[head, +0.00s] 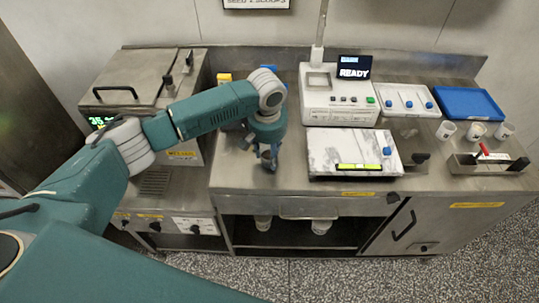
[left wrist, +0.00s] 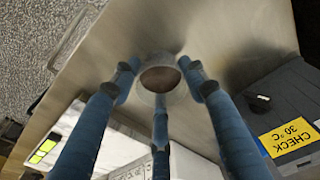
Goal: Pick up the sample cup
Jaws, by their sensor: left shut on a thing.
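My left gripper (head: 268,158) points down over the steel counter, left of the marble slab. In the left wrist view its three blue fingers (left wrist: 160,90) close around the sample cup, a clear round cup (left wrist: 160,76) with brown content. The gripper is shut on this cup. In the head view the fingers mostly hide the cup, and I cannot tell whether its base touches the counter. My right gripper is not in view.
The marble slab (head: 345,150) lies right of the gripper, with the white READY machine (head: 335,108) behind. Several small white cups, one being (head: 446,130), stand by a steel tray (head: 487,166) at right. A steel machine (head: 130,78) stands left. The counter's front edge is close.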

